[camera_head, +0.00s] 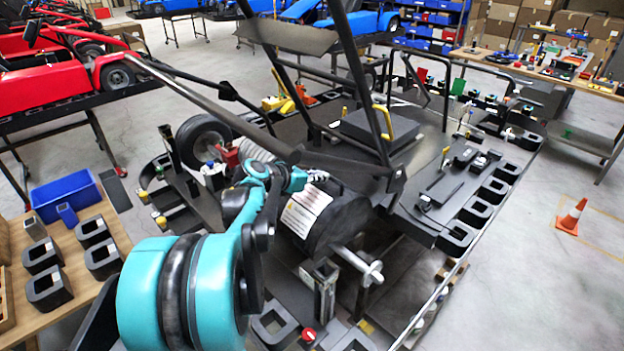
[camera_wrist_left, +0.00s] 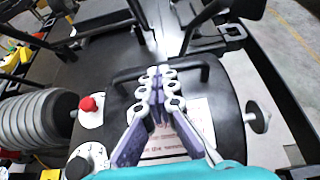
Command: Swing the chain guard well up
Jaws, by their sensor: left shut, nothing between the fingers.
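The chain guard looks to be the black rounded cover (camera_head: 345,218) with a white label, in the middle of the kart in the head view. In the left wrist view the cover (camera_wrist_left: 224,108) fills the middle, with a black bar handle (camera_wrist_left: 126,75) along its far edge. My left gripper (camera_head: 304,178) is over the cover; in the left wrist view its fingers (camera_wrist_left: 157,84) are together, with nothing seen between them. The fingertips overlap the handle's line; I cannot tell whether they touch it. The fingers hide part of the label and handle. My right gripper is not in view.
Dark frame tubes (camera_head: 345,60) rise just beyond the cover. A wheel (camera_head: 203,140) and a ribbed grey cylinder (camera_wrist_left: 35,120) are to its left. A wooden table (camera_head: 75,270) with a blue bin (camera_head: 66,194) stands at left. An orange cone (camera_head: 572,217) stands on the open floor at right.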

